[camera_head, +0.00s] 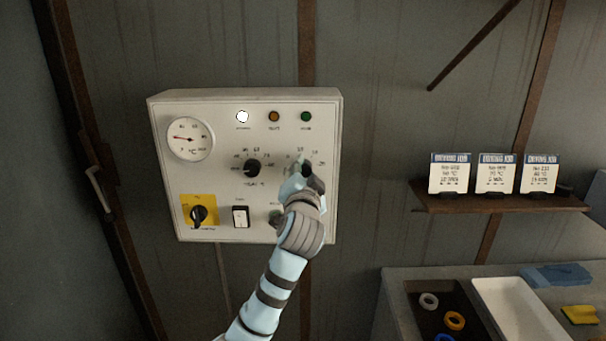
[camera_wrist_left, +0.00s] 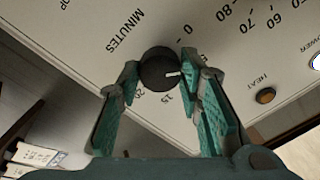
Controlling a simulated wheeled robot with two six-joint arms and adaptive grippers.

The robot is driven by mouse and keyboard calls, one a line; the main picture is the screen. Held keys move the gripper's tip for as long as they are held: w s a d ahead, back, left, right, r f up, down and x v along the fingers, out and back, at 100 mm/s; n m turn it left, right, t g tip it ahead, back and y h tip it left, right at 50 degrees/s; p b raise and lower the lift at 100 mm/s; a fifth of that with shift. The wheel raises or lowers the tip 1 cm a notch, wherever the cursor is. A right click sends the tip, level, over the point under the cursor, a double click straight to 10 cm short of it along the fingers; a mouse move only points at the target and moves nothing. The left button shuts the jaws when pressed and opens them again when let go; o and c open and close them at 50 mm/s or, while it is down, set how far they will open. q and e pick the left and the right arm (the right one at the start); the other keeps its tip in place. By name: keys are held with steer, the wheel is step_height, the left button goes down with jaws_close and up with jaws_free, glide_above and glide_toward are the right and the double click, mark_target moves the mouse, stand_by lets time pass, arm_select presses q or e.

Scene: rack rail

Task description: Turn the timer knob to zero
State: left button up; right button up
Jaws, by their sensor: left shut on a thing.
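The timer knob (camera_wrist_left: 158,72) is black and round with a white pointer line, on the right side of the cream control panel (camera_head: 215,107). In the left wrist view its pointer aims right, between the printed 0 and 15, off the 0 mark. My left gripper (camera_head: 303,166) is shut on the knob, with a green-padded finger on each side of it. In the head view the gripper hides most of the knob and part of its scale. My right gripper is in neither view.
A second black knob (camera_head: 252,168) sits left of the gripper. Below are a yellow-plated switch (camera_head: 198,213), a white rocker (camera_head: 240,217) and a partly covered button. A card shelf (camera_head: 440,208) and a counter (camera_head: 395,292) with trays stand right.

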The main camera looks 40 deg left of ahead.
arm_select(q)
steer(key=shift+n, duration=0.5)
steer(key=n+b, duration=0.1)
steer(key=n, duration=0.2)
steer(key=shift+f+n, duration=0.15)
steer(key=shift+n, duration=0.15)
steer(key=shift+n+b, duration=0.85)
steer(key=shift+n, duration=1.35)
steer(key=o, duration=1.2)
steer(key=shift+c, duration=0.2)
